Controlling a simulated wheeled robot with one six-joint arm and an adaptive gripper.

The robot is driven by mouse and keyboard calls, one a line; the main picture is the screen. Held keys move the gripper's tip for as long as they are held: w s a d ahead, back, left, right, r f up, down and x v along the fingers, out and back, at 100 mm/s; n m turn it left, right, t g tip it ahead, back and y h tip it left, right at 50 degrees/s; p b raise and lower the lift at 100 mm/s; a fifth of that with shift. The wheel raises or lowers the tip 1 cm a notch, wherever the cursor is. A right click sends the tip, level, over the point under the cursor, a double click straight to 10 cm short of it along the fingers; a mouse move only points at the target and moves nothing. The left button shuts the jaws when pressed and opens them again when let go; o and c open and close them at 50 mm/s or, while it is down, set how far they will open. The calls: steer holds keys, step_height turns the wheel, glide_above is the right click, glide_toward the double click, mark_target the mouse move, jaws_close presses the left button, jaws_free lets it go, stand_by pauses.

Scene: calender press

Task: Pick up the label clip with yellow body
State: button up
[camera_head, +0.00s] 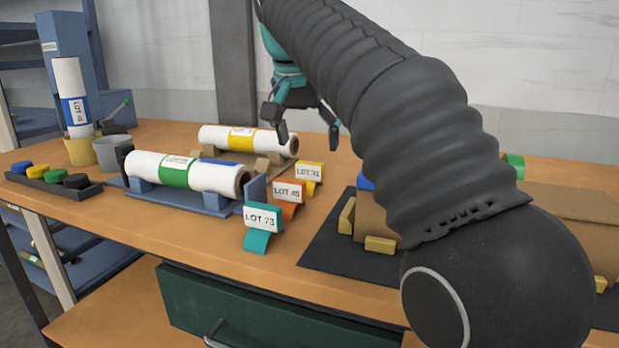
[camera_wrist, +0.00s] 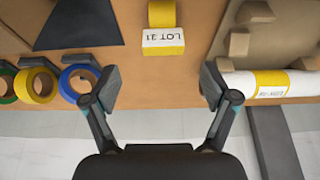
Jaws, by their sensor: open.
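The label clip with yellow body (camera_head: 311,187) stands on the table at the back of a row of three clips, its white plate lettered LOT and a number. In the wrist view the yellow clip (camera_wrist: 162,14) is at the top centre, with its plate toward my gripper. My gripper (camera_head: 308,132) is open and empty, above and behind the clip in the head view. In the wrist view the gripper's fingers (camera_wrist: 160,88) are spread wide, with the clip ahead of the gap and apart from both fingers.
An orange clip (camera_head: 289,211) and a teal clip (camera_head: 259,241) stand in front. Rolls with yellow (camera_head: 242,139) and green (camera_head: 174,172) bands lie on cradles to the left. A dark mat (camera_head: 320,262) lies right. Blue tape (camera_wrist: 76,84) is left in the wrist view.

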mark_target(310, 163)
steer(key=shift+a+b+x, duration=0.1)
steer(key=shift+b+x, duration=0.3)
steer(key=shift+x, duration=1.15)
steer(key=shift+a+b+x, duration=0.15)
steer(key=shift+b+x, duration=0.2)
steer(key=shift+x, duration=1.25)
steer(key=shift+s, duration=0.15)
steer(key=c, duration=1)
